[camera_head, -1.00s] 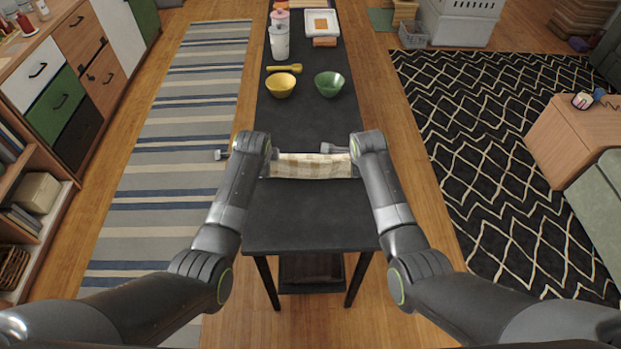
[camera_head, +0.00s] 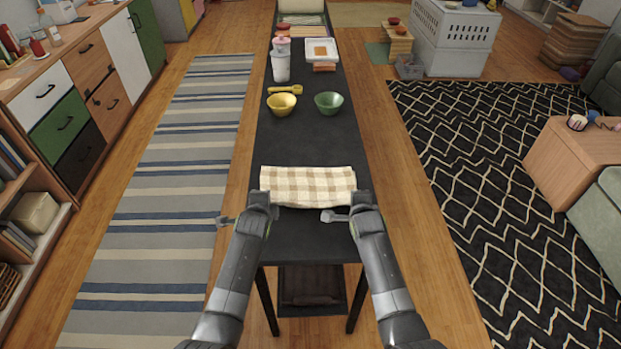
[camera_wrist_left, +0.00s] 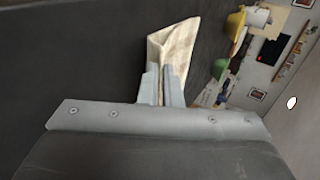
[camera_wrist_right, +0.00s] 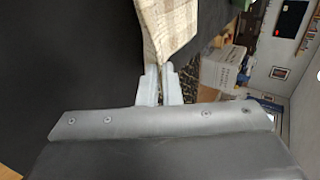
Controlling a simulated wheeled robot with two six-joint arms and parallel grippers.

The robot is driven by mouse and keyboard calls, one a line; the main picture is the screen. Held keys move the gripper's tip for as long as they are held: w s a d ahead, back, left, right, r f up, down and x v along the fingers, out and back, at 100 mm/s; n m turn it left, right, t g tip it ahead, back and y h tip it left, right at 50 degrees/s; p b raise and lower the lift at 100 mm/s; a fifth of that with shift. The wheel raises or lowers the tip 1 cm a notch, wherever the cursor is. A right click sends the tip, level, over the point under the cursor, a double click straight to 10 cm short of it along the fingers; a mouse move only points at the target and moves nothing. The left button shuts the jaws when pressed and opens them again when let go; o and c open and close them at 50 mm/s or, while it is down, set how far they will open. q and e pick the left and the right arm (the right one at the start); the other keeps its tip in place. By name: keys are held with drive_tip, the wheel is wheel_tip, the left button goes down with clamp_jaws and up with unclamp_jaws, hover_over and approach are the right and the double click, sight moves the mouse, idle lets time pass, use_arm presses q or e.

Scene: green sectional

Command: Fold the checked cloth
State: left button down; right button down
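The checked cloth (camera_head: 308,184), beige and cream, lies across the black table as a wide strip with a slightly uneven near edge. My left gripper (camera_head: 268,206) is at its near left corner and my right gripper (camera_head: 356,205) at its near right corner. In the left wrist view the cloth (camera_wrist_left: 176,45) narrows to between the close fingers (camera_wrist_left: 162,72). In the right wrist view the cloth (camera_wrist_right: 168,25) likewise runs in between the fingers (camera_wrist_right: 158,72). Both look shut on it. The fingertips are hidden in the head view.
The black table (camera_head: 305,145) is clear between the cloth and a yellow bowl (camera_head: 282,105) and green bowl (camera_head: 328,104). A yellow utensil (camera_head: 285,89), white canister (camera_head: 281,68) and white tray (camera_head: 320,50) are farther back.

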use_arm(q)
drive_tip(key=c, duration=1.3)
unclamp_jaws()
use_arm(e)
drive_tip(key=c, duration=1.3)
unclamp_jaws()
use_arm(q)
drive_tip(key=shift+r, duration=0.1)
use_arm(e)
drive_tip(key=shift+r, duration=0.1)
